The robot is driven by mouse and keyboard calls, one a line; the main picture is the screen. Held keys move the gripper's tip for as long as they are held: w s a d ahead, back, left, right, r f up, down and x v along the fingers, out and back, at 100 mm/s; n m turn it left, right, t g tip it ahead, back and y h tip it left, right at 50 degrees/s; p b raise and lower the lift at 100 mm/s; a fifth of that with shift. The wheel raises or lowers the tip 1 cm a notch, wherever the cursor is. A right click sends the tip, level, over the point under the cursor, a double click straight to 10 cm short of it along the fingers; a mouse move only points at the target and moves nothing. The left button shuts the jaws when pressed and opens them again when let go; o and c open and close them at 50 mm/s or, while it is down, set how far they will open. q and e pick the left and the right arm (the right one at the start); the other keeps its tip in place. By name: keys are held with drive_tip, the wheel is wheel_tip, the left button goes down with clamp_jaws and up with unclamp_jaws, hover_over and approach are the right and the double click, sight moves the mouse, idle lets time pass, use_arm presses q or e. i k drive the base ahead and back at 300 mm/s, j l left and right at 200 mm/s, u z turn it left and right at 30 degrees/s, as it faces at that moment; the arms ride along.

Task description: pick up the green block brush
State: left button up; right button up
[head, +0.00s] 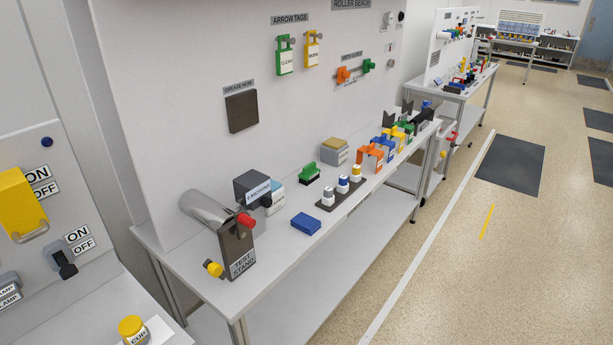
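A green block brush (309,173), with a green handle on top and a dark underside, sits on the light grey bench (275,238) near its back. It stands between the grey box-like unit with a black knob (256,192) on its left and a grey box with a tan top (335,151) on its right. Neither of my grippers is in view.
A blue block (306,223) lies in front of the brush. A dark rack (326,205) with several capped bottles stands at its right front. The test stand (238,250) with a metal cylinder is at the left end. Open floor (440,280) lies right.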

sight(309, 174)
drive_tip(key=i+l+u, duration=0.15)
drive_tip(key=u, duration=0.45)
drive_tip(key=i+l+u, duration=0.2)
drive_tip(key=l, duration=0.15)
drive_tip(key=l+u, duration=0.15)
drive_tip(key=l, duration=0.2)
drive_tip(key=i+l+u, duration=0.2)
drive_tip(key=l, duration=0.2)
drive_tip(key=i+l, duration=0.1)
drive_tip(key=l, duration=0.4)
drive_tip(key=i+l, duration=0.1)
drive_tip(key=l, duration=0.45)
drive_tip(key=i+l+u, duration=0.1)
drive_tip(key=l, duration=0.9)
drive_tip(key=i+u, duration=0.05)
drive_tip(key=i, duration=0.05)
